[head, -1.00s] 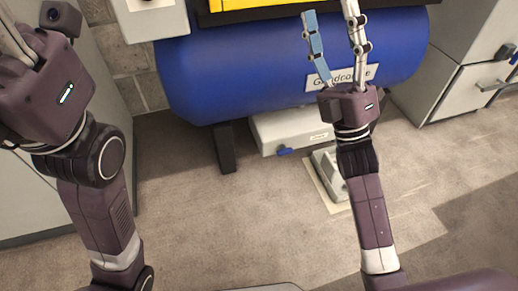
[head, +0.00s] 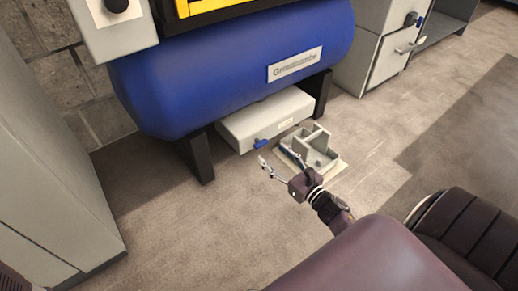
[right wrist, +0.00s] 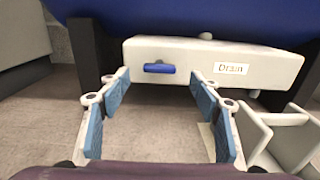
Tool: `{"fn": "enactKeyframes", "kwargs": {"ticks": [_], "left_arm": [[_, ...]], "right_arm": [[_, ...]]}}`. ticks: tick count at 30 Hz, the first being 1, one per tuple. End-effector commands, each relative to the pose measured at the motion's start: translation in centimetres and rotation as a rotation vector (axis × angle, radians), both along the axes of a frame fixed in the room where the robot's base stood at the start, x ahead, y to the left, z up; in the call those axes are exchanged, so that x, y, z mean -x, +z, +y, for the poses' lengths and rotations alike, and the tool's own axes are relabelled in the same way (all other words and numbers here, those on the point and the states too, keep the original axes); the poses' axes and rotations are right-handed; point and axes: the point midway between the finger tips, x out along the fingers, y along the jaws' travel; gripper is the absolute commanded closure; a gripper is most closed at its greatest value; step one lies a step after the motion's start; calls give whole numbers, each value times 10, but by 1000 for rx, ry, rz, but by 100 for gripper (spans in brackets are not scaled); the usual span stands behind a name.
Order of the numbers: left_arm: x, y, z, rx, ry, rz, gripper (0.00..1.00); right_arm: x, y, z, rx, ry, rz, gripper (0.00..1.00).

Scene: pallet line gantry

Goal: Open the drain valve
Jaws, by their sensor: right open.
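The drain valve is a small blue lever (head: 261,143) on the front of a low white box (head: 250,119) under the blue tank (head: 235,70). In the right wrist view the lever (right wrist: 159,68) lies level, left of a label reading "Drain" (right wrist: 231,69). My right gripper (head: 276,157) is open, low near the floor and just in front of the lever. In the right wrist view its blue-padded fingers (right wrist: 158,97) stand apart, with the lever ahead between them and not touched. My left gripper is not in view.
A grey open tray (head: 312,150) stands on a pale mat on the floor, close to the right of my right gripper. Black tank legs (head: 197,156) flank the white box.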

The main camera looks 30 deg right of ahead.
Motion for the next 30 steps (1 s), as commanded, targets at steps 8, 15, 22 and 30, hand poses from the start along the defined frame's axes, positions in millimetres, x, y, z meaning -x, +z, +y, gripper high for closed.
{"fn": "enactKeyframes", "kwargs": {"ticks": [8,15,22,30], "left_arm": [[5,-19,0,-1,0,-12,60],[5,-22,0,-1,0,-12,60],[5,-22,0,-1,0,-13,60],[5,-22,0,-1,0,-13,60]], "right_arm": [[-45,-2,4,0,2,-3,42],[-58,0,5,-3,1,-1,42],[-58,0,5,-4,1,-1,45],[-58,0,5,-4,0,-1,75]]}}
